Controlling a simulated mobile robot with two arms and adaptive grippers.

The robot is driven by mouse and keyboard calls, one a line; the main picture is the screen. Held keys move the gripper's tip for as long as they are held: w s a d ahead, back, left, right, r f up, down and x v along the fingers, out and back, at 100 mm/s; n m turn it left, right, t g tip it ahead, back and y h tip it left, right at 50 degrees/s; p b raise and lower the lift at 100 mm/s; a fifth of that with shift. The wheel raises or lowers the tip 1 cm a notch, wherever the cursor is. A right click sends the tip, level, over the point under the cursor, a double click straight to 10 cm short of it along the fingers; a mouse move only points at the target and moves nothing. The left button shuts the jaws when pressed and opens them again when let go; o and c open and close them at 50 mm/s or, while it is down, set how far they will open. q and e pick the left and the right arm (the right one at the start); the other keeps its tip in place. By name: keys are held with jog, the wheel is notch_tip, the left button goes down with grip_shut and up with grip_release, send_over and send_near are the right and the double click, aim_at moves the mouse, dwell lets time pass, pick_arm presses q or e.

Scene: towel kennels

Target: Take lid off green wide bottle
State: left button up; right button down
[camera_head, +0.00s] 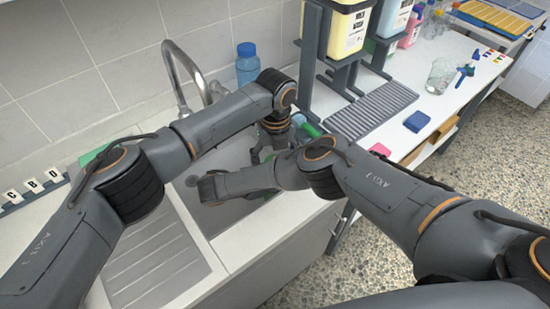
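A green piece (311,129) shows at the right side of the sink, between my two arms. My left gripper (268,153) points down over the sink, just left of the green piece. Its fingers are dark and small, and its grip is unclear. My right arm crosses in front of the sink, and its end (213,188) is over the basin. The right fingers cannot be made out.
The ribbed drainboard (158,262) is clear.

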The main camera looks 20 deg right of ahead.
pick_arm(q)
jog(key=shift+r, duration=0.1)
jog(key=shift+r, duration=2.2)
jog(key=shift+w+f, duration=0.1)
pick_arm(e)
jog(key=shift+c, duration=0.4)
grip_release()
jog(key=shift+a, duration=0.1)
